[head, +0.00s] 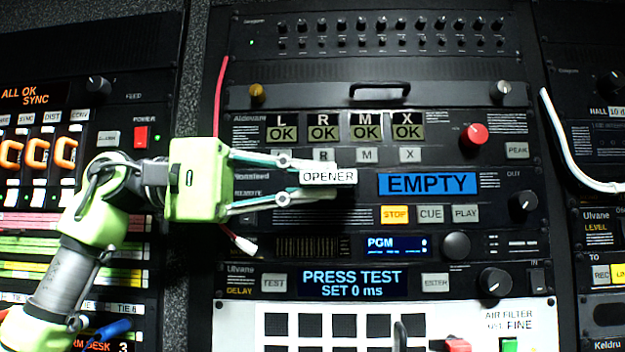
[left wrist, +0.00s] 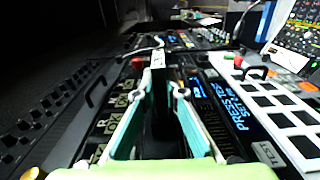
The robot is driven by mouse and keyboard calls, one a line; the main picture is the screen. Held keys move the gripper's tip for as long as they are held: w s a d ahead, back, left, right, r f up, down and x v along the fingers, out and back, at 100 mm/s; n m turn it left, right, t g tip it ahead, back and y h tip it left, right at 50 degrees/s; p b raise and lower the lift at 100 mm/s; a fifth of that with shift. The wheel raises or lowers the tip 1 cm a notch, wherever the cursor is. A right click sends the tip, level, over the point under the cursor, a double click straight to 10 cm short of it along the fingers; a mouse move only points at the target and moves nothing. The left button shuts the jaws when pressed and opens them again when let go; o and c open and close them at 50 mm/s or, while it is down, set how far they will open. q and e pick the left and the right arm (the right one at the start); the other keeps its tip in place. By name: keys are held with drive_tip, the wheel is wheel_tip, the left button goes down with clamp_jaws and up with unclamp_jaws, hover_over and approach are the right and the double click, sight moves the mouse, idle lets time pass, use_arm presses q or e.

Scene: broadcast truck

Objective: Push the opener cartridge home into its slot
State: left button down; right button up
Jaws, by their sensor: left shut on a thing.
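The opener cartridge (head: 328,177), with a white label reading OPENER, is at the fingertips of my left gripper (head: 306,182). The gripper is shut on it, with its fingers pointing right across the rack front. The cartridge is in front of the player unit, left of its blue display (head: 427,183), which reads EMPTY. The slot is hidden behind the cartridge and fingers, and I cannot tell how deep the cartridge sits. In the left wrist view a white label end (left wrist: 158,61) shows between the fingertips. My right gripper is not in view.
STOP (head: 395,214), CUE and PLAY buttons are below the display; STOP is lit yellow. Above are OK indicators and a red knob (head: 474,135). A loose red cable (head: 219,110) hangs left of the unit. A white cable (head: 575,150) hangs at right.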

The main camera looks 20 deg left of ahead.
use_arm(q)
drive_tip(key=shift+w+a, duration=0.1)
drive_tip(key=shift+w, duration=0.15)
drive_tip(key=shift+w, duration=0.3)
drive_tip(key=shift+w+a, duration=0.25)
drive_tip(key=shift+w, duration=0.6)
drive_tip(key=c, duration=2)
unclamp_jaws()
drive_tip(key=shift+r, duration=0.1)
drive_tip(key=v, duration=1.2)
